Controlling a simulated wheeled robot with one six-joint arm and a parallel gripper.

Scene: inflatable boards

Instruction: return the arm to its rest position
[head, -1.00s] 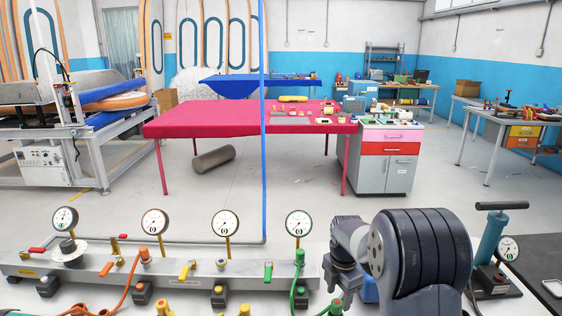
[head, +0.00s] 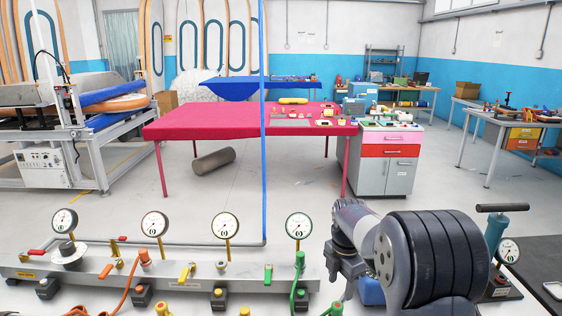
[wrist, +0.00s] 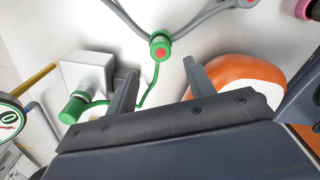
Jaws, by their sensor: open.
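My arm is folded at the lower right of the head view, with its dark ribbed joint in front. My gripper (wrist: 160,88) shows in the wrist view with its two dark fingers spread apart and nothing between them. Beyond the fingers are a green fitting with a red centre (wrist: 160,45) and grey hoses on a pale surface. In the head view the gripper end hangs at the left of the ribbed joint; its fingertips are hard to make out.
A metal manifold bench (head: 180,272) with several gauges and valves lies in front, left of my arm. A pump (head: 495,235) stands at the right. An orange rounded object (wrist: 235,82) is close to the right finger. Open floor lies before the pink table (head: 215,120).

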